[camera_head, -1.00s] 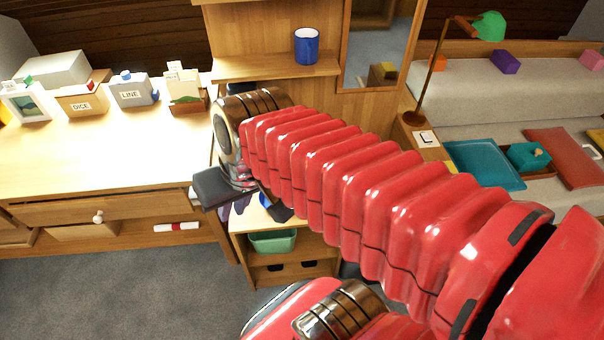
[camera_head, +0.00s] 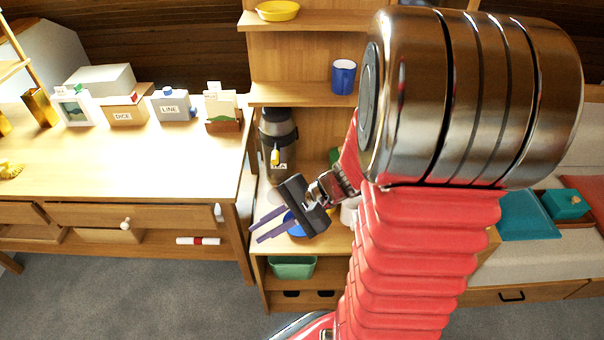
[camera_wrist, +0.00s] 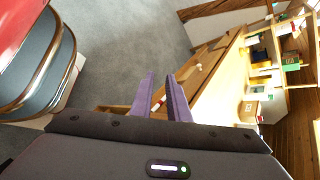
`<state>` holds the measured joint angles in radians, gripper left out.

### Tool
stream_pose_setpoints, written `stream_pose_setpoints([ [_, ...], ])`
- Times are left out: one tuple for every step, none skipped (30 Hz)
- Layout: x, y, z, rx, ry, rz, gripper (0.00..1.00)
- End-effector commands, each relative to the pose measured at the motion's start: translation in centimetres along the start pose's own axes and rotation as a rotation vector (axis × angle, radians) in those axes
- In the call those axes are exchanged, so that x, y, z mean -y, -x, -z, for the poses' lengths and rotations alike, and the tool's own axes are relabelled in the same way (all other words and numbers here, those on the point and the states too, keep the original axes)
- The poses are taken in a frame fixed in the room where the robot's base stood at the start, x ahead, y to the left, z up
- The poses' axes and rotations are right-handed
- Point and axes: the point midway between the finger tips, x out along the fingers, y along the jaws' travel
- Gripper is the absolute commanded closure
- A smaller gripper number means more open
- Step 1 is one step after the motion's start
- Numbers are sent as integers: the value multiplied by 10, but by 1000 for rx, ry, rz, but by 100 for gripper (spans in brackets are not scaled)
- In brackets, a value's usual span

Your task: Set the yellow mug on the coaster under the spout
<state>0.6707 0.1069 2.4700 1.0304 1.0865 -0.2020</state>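No yellow mug can be made out for certain. A yellow shape (camera_head: 4,126) is cut off at the left edge of the head view. A dark flask-like dispenser (camera_head: 278,132) with a yellow spout (camera_head: 275,157) stands in the shelf unit's middle bay. A greyish patch below the spout may be the coaster, but I cannot tell. My gripper (camera_head: 256,232) is in front of this bay, pointing left, its purple fingers apart with nothing between them. The fingers also show empty in the wrist view (camera_wrist: 160,76). A blue thing (camera_head: 297,226) is partly hidden behind the gripper.
A blue mug (camera_head: 343,77) stands on the shelf above, and a yellow dish (camera_head: 277,11) on the top shelf. The desk (camera_head: 130,165) at left holds labelled boxes along its back. A green bin (camera_head: 292,267) sits below the bay. My arm hides the right part of the unit.

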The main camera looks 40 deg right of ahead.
Motion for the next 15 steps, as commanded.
stream_pose_setpoints([
  [-2,0,12,4,-62,42,85],
  [-2,1,18,5,-95,68,85],
  [-2,2,27,6,-139,105,85],
  [-2,2,34,7,-170,132,85],
  [-3,3,41,6,-203,159,85],
  [-4,5,51,5,-247,196,85],
  [-5,6,58,3,-279,224,85],
  [-6,8,66,0,-311,252,85],
  [-8,9,76,-2,-353,290,85],
  [-10,11,84,-6,-386,320,85],
  [-12,13,91,-10,-417,349,85],
  [-15,16,102,-16,-460,387,85],
  [-18,18,110,-21,-492,416,85],
  [-21,20,118,-26,-523,444,85],
  [-26,23,130,-35,-565,484,85],
])
